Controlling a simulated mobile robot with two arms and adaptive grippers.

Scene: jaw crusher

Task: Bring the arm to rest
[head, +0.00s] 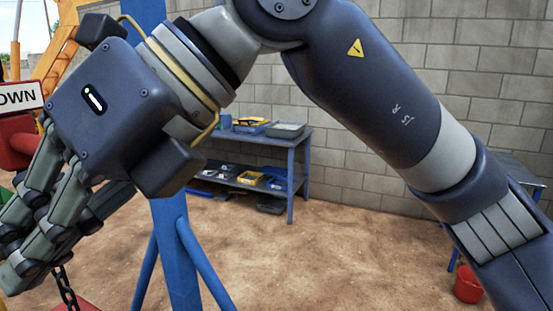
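My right arm comes in from the lower right, rises across the top and bends down to the left, close to the camera. Its dark blue wrist housing sits at the upper left. The grey jointed fingers of my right gripper (30,240) point down and left. They overlap one another in this view, so I cannot tell how far they are apart or whether anything is between them. My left gripper is not in view.
A blue post (177,250) with slanted braces stands behind the gripper. A sign reading "OWN" (20,97), a red part (14,142) and a chain (66,288) are at the left. A blue workbench (296,150) stands by the block wall; a red bucket (468,284) is at right.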

